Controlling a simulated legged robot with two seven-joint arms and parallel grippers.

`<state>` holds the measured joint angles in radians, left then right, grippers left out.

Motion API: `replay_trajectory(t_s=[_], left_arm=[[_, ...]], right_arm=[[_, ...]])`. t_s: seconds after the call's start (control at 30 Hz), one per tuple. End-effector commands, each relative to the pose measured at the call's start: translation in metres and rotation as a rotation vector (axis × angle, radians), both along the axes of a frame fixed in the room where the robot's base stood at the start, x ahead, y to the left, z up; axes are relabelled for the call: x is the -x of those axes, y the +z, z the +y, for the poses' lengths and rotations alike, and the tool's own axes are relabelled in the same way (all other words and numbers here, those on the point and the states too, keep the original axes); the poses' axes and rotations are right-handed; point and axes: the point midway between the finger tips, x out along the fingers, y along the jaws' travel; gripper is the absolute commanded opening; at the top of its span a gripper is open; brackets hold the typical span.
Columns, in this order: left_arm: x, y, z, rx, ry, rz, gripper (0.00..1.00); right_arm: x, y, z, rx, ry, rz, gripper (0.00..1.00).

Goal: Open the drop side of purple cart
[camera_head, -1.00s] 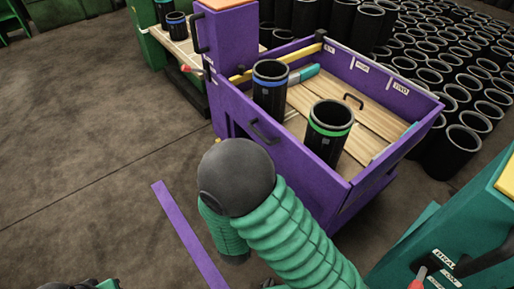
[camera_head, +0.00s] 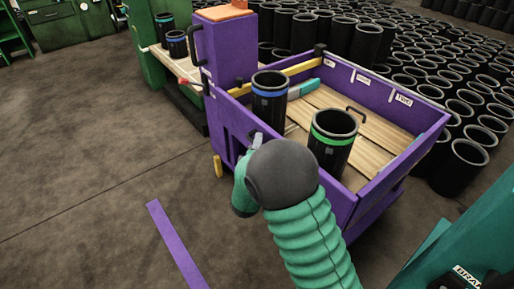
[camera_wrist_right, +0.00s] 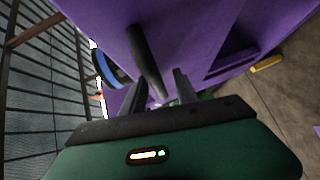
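The purple cart (camera_head: 358,205) stands at centre right in the head view, with its drop side (camera_head: 232,118) upright facing me. My right gripper (camera_head: 254,138) is at that side, its arm covering much of the panel. In the right wrist view, the black bar handle (camera_wrist_right: 146,55) on the purple panel runs down between the two fingers of my right gripper (camera_wrist_right: 159,82). The fingers are apart, one on each side of the handle; whether they touch it I cannot tell. The handle is hidden behind my arm in the head view. My left gripper is out of view.
Two black rubber sleeves, one blue-banded (camera_head: 269,98) and one green-banded (camera_head: 332,140), stand inside the cart. A teal unit (camera_head: 480,235) is close at right. Many black sleeves fill the back. The floor at left is clear apart from a purple strip (camera_head: 177,243).

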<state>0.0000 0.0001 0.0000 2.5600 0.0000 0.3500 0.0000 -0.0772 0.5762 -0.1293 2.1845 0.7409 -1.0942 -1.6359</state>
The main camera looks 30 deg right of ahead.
Motion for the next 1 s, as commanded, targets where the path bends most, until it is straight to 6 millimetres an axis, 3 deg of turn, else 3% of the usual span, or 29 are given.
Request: replay_trajectory(t_s=[0.1,0.37,1.0], left_arm=[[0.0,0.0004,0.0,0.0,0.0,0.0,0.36],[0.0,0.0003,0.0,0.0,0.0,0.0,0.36],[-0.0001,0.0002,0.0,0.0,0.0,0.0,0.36]], right_arm=[[0.0002,0.0001,0.0002,0.0,0.0,0.0,0.33],[0.0004,-0.0002,0.0004,0.0,0.0,0.0,0.0],[0.0008,-0.0018,0.0007,-0.003,0.001,0.003,0.0]])
